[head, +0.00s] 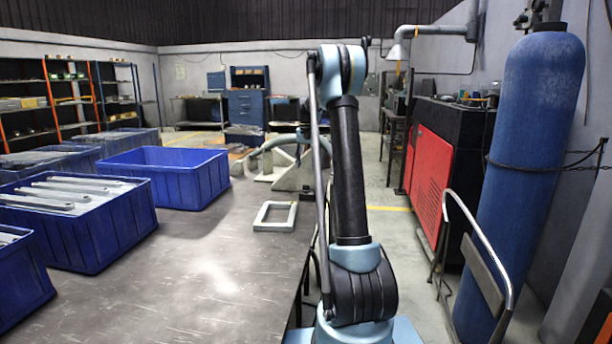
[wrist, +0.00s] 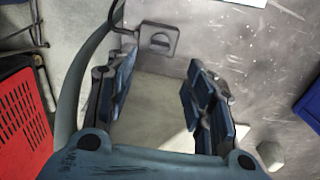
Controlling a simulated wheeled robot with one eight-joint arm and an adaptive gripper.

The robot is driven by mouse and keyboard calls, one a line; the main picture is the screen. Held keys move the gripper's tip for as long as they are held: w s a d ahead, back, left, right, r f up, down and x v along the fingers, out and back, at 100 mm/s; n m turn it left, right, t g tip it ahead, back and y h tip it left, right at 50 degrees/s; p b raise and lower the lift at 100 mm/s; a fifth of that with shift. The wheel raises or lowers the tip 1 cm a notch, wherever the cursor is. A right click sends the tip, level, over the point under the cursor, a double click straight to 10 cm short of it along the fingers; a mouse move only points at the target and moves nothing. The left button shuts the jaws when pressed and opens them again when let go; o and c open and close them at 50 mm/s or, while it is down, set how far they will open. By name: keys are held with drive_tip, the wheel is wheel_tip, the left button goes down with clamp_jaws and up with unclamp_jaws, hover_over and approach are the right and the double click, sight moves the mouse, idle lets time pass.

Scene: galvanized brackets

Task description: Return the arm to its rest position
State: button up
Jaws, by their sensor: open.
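My arm stands upright at the table's right edge in the head view. My gripper (wrist: 160,75) shows in the wrist view with its two blue-padded fingers spread apart. Nothing is held between them; a grey surface shows in the gap. In the head view I cannot make out the gripper clearly.
Blue bins stand on the left of the table (head: 190,265); one (head: 95,235) holds long grey metal brackets and another (head: 170,185) looks empty. A pale square frame (head: 262,226) lies near my arm. A red-fronted cabinet (head: 428,180) and blue cylinder (head: 525,170) stand right.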

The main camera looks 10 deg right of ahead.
drive_tip(key=shift+r, duration=0.75)
drive_tip(key=shift+s, duration=0.1)
drive_tip(key=s+r+n+t, duration=0.1)
drive_tip(key=s+r, duration=0.1)
drive_tip(key=s, duration=1.3)
drive_tip(key=s+r+n, duration=0.1)
drive_tip(key=s+r, duration=0.1)
drive_tip(key=s, duration=1.4)
drive_tip(key=s+f+n, duration=0.1)
drive_tip(key=s+f, duration=0.8)
drive_tip(key=s, duration=0.4)
drive_tip(key=s+f+n+t, duration=0.1)
drive_tip(key=s+f, duration=0.8)
drive_tip(key=s, duration=0.3)
drive_tip(key=shift+s+d, duration=0.15)
drive_tip(key=shift+s, duration=0.2)
